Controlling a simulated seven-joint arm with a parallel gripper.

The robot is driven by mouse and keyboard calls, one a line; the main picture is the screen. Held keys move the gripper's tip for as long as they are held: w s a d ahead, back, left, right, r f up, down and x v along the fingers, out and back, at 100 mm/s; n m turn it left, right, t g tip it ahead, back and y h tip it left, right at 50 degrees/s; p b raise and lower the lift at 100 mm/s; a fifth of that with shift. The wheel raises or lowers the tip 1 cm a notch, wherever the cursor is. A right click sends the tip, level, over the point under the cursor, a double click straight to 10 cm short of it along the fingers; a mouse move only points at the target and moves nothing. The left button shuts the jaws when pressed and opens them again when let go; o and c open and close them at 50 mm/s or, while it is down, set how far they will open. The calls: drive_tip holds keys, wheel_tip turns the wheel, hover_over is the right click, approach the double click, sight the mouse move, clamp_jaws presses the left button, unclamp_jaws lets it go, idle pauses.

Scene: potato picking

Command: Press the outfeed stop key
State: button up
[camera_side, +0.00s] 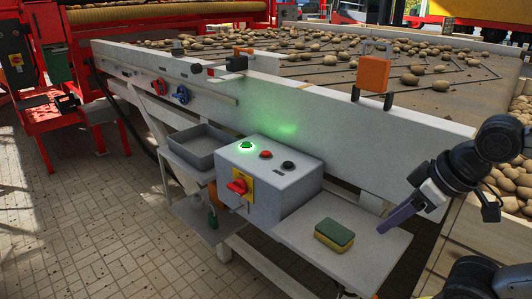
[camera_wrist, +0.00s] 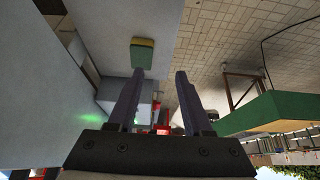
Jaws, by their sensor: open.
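The grey control box (camera_side: 275,198) stands on the side shelf of the sorting table. Its top carries a glowing green key (camera_side: 246,145), a red key (camera_side: 266,155) and a black key (camera_side: 288,165). The labels are too small to read, so I cannot tell which is the outfeed stop key. A red rotary switch (camera_side: 238,187) on a yellow plate is on the front. My gripper (camera_side: 388,226) is open and empty, to the right of the box and apart from it. In the wrist view its two fingers (camera_wrist: 158,76) stand apart, and the keys are not clearly visible.
A green and yellow sponge (camera_side: 333,235) lies on the shelf (camera_side: 360,256) between box and gripper; it also shows in the wrist view (camera_wrist: 142,53). A grey tray (camera_side: 196,146) is left of the box. Potatoes (camera_side: 410,79) lie on the table behind its white side wall (camera_side: 330,110).

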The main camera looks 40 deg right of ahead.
clamp_jaws()
idle(1.5)
